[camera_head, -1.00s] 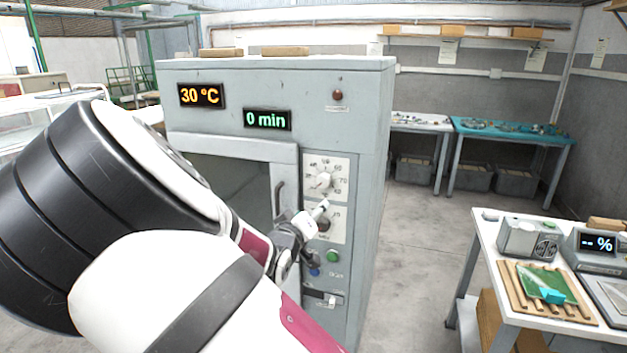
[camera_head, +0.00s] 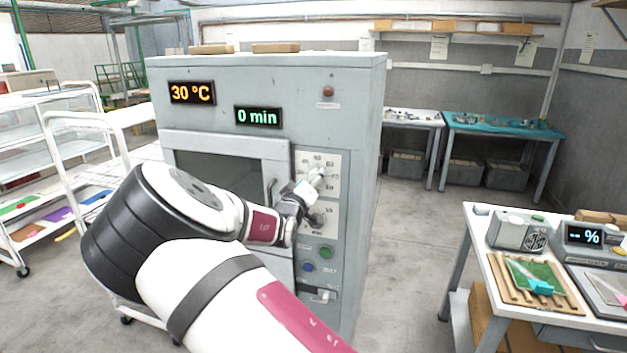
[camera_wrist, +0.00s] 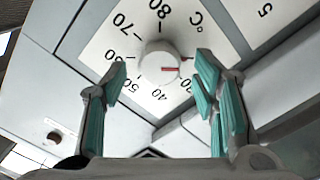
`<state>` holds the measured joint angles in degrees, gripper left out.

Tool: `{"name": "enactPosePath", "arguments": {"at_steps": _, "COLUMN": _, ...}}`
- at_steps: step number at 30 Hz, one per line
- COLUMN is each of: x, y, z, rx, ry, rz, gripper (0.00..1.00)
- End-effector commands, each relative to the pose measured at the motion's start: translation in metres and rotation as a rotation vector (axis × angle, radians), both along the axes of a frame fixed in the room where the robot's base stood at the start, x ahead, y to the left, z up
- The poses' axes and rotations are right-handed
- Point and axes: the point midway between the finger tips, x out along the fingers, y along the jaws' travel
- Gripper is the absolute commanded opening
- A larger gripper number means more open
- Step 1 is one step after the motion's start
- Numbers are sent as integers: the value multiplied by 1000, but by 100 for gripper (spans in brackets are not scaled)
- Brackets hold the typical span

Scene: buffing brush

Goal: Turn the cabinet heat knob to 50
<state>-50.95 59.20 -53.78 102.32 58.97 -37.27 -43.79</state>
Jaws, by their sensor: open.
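The cabinet (camera_head: 270,80) is a tall grey unit; its orange display (camera_head: 192,93) reads 30 °C. The heat dial plate (camera_head: 331,163) is the upper white plate right of the door. In the wrist view, the pale round heat knob (camera_wrist: 160,66) sits amid black numbers, and its red pointer line faces right, on the side of the low numbers. My gripper (camera_head: 310,184) is at this dial and largely hides the knob in the head view. In the wrist view, my gripper (camera_wrist: 161,68) is open, with one teal-padded finger on each side of the knob. Contact cannot be told.
A lower dial (camera_head: 322,215), a green button (camera_head: 326,252) and a blue button (camera_head: 309,267) lie below. A white rack (camera_head: 60,125) stands left. A white table (camera_head: 480,225) with instruments stands right. The floor between cabinet and table is clear.

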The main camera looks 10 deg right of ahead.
Motion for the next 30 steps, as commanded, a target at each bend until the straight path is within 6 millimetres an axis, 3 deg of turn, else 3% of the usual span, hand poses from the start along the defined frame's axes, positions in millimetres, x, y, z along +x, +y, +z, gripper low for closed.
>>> {"name": "enactPosePath", "arguments": {"at_steps": 6, "x": 15, "y": -9, "z": 0, "rx": 0, "ry": 0, "rz": 0, "gripper": 54}}
{"name": "enactPosePath", "arguments": {"at_steps": 15, "x": 16, "y": -9, "z": 0, "rx": 0, "ry": 1, "rz": 1, "gripper": 54}}
{"name": "enactPosePath", "arguments": {"at_steps": 22, "x": 16, "y": -9, "z": 0, "rx": 0, "ry": 1, "rz": 1, "gripper": 6}}
{"name": "enactPosePath", "arguments": {"at_steps": 30, "x": 16, "y": -9, "z": 0, "rx": 14, "ry": -8, "rz": 0, "gripper": 6}}
